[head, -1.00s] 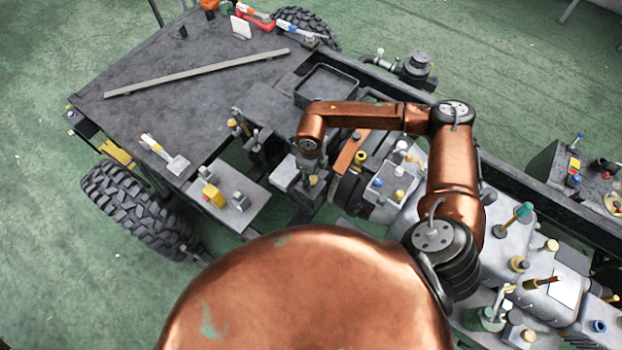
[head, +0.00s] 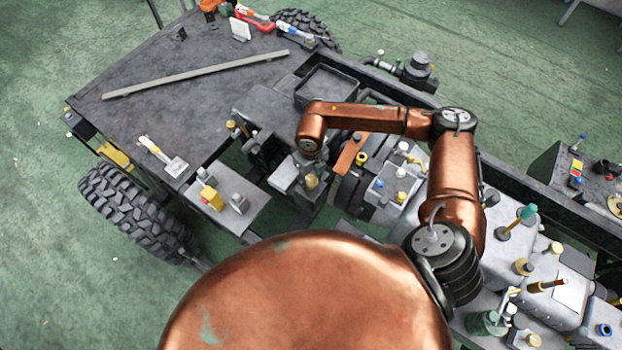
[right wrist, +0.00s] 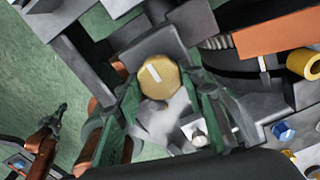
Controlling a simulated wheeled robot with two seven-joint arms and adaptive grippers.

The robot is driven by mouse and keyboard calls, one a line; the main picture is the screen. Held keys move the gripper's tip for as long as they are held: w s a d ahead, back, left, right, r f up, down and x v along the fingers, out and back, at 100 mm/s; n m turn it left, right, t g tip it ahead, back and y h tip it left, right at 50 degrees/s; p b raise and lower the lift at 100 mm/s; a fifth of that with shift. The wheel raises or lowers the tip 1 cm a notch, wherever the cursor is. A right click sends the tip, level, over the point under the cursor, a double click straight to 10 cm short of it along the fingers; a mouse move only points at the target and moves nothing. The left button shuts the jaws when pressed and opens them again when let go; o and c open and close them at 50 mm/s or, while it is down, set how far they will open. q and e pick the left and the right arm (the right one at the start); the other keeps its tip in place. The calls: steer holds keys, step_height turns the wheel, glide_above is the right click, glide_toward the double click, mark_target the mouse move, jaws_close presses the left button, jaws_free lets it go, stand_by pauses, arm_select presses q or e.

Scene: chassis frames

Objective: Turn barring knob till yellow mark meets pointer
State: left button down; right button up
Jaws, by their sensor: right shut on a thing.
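The round tan-yellow knob (right wrist: 160,82) shows in the right wrist view with a pale bar mark across its face. It stands between the green fingers of my right gripper (right wrist: 158,105), which is shut on it. In the head view a tan knob (head: 312,181) shows just below my right wrist, and my right fingers are mostly hidden there. I cannot pick out the pointer for sure. A copper arm part with dark finger-like ends, perhaps my left gripper (right wrist: 52,120), shows small at the lower left of the right wrist view; its opening is unclear.
A brown-orange bar (head: 350,154) lies just right of the knob. A grey block with blue and white caps (head: 388,190) stands further right. A plate with a yellow block (head: 211,197) lies to the left. A large flat dark deck (head: 170,95) carries a long grey strip.

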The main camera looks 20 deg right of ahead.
mark_target(311, 180)
steer(key=shift+w+r, duration=0.1)
steer(key=shift+w, duration=0.05)
steer(key=o, duration=1.2)
steer(key=shift+c, duration=0.2)
step_height(311, 180, up, 12)
